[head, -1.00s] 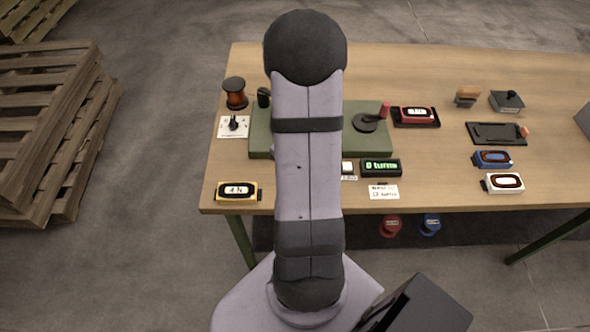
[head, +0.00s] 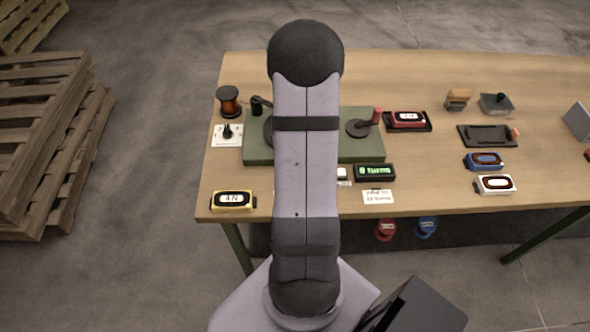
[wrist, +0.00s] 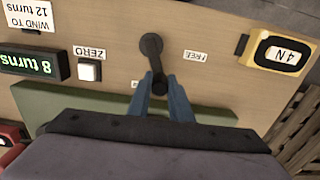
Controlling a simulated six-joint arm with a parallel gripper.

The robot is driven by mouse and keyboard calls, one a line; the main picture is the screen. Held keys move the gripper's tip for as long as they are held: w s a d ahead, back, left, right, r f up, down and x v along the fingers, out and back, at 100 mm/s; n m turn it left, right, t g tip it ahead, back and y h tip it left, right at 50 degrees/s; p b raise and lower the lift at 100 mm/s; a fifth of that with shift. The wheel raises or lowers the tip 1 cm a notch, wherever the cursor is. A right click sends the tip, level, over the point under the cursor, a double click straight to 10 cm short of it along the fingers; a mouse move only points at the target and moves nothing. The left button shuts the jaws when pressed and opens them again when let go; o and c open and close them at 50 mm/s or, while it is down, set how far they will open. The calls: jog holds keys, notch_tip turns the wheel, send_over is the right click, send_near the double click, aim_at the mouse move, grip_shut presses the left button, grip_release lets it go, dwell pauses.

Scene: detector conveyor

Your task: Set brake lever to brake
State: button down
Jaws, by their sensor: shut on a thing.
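The brake lever (wrist: 153,62) shows in the wrist view as a dark bar with a round pivot at its upper end and a knob at its lower end. My gripper (wrist: 163,88) has its two blue fingers closed on the knob end. A FREE label (wrist: 195,56) lies to the right of the lever. A second small label (wrist: 135,84) lies left of the knob end; its text is not legible. The lever points down in the picture, between the two labels. In the head view my arm hides the lever and the gripper.
A green base (head: 345,148) lies beyond the lever. The counter (wrist: 40,65) reads 8 turns, beside a white ZERO button (wrist: 89,70). A yellow 4 N block (wrist: 283,54) stands to the right in the wrist view. A spool (head: 229,101) stands at the table's left.

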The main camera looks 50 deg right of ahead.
jog(key=shift+s+d+m, duration=0.1)
jog(key=shift+d+m, duration=0.2)
jog(key=shift+m, duration=0.4)
jog(key=shift+s+d+m, duration=0.1)
jog(key=shift+d+m, duration=0.2)
jog(key=shift+m, duration=0.4)
jog(key=c, duration=1.6)
grip_release()
jog(key=shift+r, duration=0.1)
jog(key=shift+s+r+b, duration=0.1)
jog(key=shift+r+b, duration=0.75)
jog(key=shift+r, duration=2.8)
